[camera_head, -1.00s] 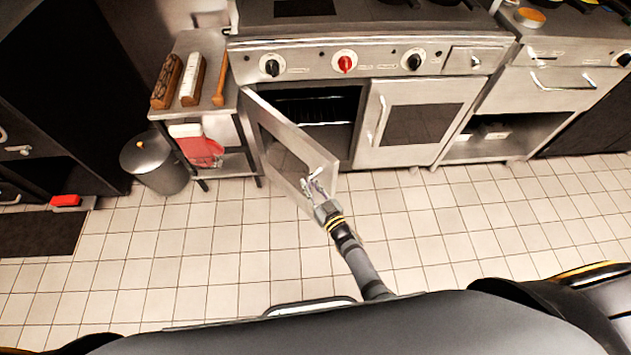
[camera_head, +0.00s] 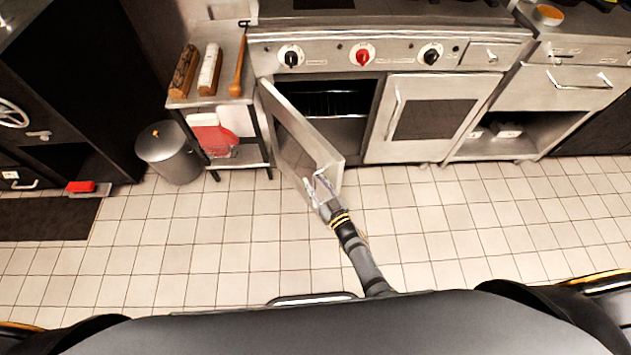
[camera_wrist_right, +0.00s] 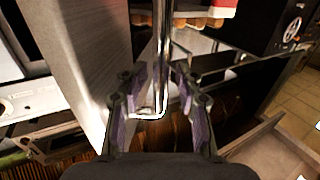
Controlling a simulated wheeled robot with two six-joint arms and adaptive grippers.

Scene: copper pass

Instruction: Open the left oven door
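The left oven door (camera_head: 297,142) is hinged at its left side and stands partly open, swung out towards me. The dark oven cavity (camera_head: 330,102) with a rack shows behind it. My right gripper (camera_head: 322,187) is at the door's free edge, on its outer face. In the right wrist view the metal bar handle (camera_wrist_right: 163,60) runs between the two fingers of my right gripper (camera_wrist_right: 160,95). The fingers are apart, with gaps visible beside the bar. The door panel (camera_wrist_right: 80,60) is left of them there. My left gripper is in neither view.
The right oven door (camera_head: 432,118) is closed. A small side table (camera_head: 250,75) with a red cloth (camera_head: 212,138) stands left of the oven, with a metal bin (camera_head: 168,152) beside it. The tiled floor (camera_head: 180,245) in front is clear.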

